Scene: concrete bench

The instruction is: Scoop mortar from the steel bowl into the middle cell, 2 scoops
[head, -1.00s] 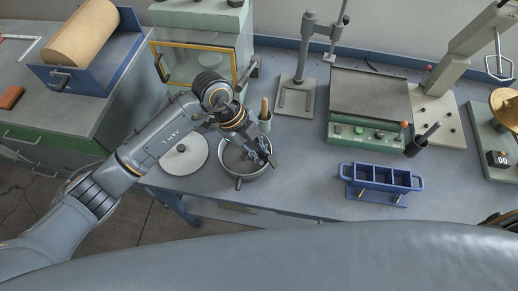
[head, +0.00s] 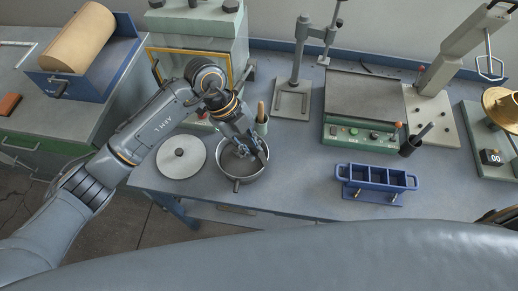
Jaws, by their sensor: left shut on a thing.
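The steel bowl (head: 238,180) stands near the bench's front edge, left of centre. A grey mass, taken as mortar, shows faintly inside it. My left gripper (head: 254,148) is over the bowl, pointing down into it. It is shut on a small tool, mostly hidden by the fingers; whether it carries mortar cannot be told. The blue three-cell mould (head: 376,182) stands to the right of the bowl. Its middle cell (head: 377,176) looks dark, and I cannot tell what is in it. My right gripper is out of view.
A round pale lid (head: 182,156) lies left of the bowl. Bench between bowl and mould is clear.

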